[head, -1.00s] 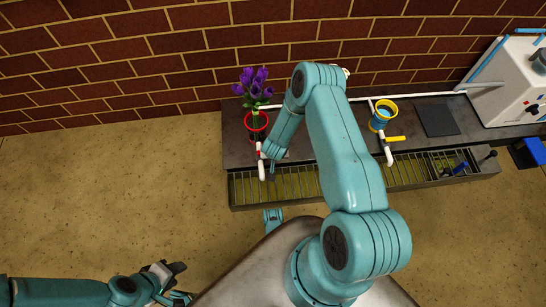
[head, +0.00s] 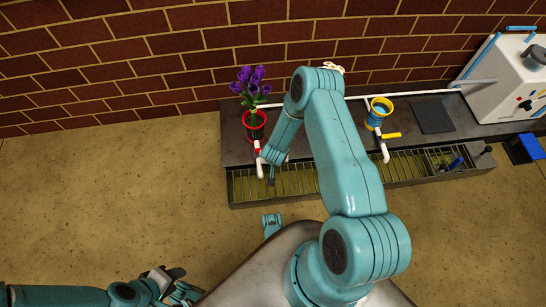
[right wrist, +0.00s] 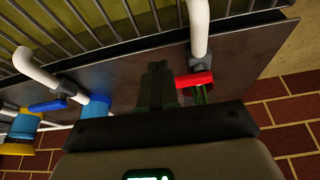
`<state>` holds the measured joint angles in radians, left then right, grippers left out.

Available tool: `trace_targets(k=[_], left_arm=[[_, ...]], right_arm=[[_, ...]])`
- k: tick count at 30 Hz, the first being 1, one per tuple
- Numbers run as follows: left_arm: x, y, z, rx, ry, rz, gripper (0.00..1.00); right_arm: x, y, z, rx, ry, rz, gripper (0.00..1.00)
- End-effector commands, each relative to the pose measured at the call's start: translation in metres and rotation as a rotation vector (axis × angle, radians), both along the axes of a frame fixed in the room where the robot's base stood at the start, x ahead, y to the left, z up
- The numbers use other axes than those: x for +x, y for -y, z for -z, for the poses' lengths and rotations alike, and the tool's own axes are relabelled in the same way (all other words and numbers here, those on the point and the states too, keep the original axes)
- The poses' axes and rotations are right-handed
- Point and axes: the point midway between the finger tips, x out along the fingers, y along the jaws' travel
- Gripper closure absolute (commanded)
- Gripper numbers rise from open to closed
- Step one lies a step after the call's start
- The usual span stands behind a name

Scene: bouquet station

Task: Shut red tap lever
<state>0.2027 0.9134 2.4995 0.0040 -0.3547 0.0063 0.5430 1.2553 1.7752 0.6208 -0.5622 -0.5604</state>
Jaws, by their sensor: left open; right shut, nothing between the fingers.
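The red tap lever (right wrist: 195,79) shows in the right wrist view. It sits on the valve of a white spout (right wrist: 199,28) and lies crosswise to the pipe. My right gripper (right wrist: 158,72) is shut and empty, its fingers just beside the lever's free end; I cannot tell whether they touch. In the head view the right gripper (head: 271,180) is low at the front of the bench, just right of the red tap's white spout (head: 260,168). The lever is too small there to read its angle. My left gripper (head: 176,285) is open and empty over the floor at lower left.
A red-rimmed pot (head: 254,124) with purple flowers stands behind the red tap. A blue lever (right wrist: 48,105) is on the neighbouring tap. A yellow lever (head: 391,136) and a yellow-blue pot (head: 379,112) are further right. A slotted drain (head: 300,181) runs along the front.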

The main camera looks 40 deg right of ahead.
Motion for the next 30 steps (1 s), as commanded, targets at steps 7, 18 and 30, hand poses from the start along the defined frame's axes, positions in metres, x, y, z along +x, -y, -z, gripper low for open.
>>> trace_targets(k=[7, 18, 30], left_arm=[[-0.003, 0.003, -0.020, -0.002, -0.004, 0.011, 0.57], [-0.009, 0.008, -0.042, -0.006, -0.015, 0.035, 0.57], [-0.009, 0.009, -0.043, -0.007, -0.016, 0.036, 0.57]], right_arm=[[-0.007, -0.005, -0.035, 0.000, 0.001, -0.002, 1.00], [-0.024, -0.016, -0.089, -0.001, 0.001, -0.001, 1.00], [-0.016, -0.029, -0.101, -0.005, 0.020, -0.032, 1.00]])
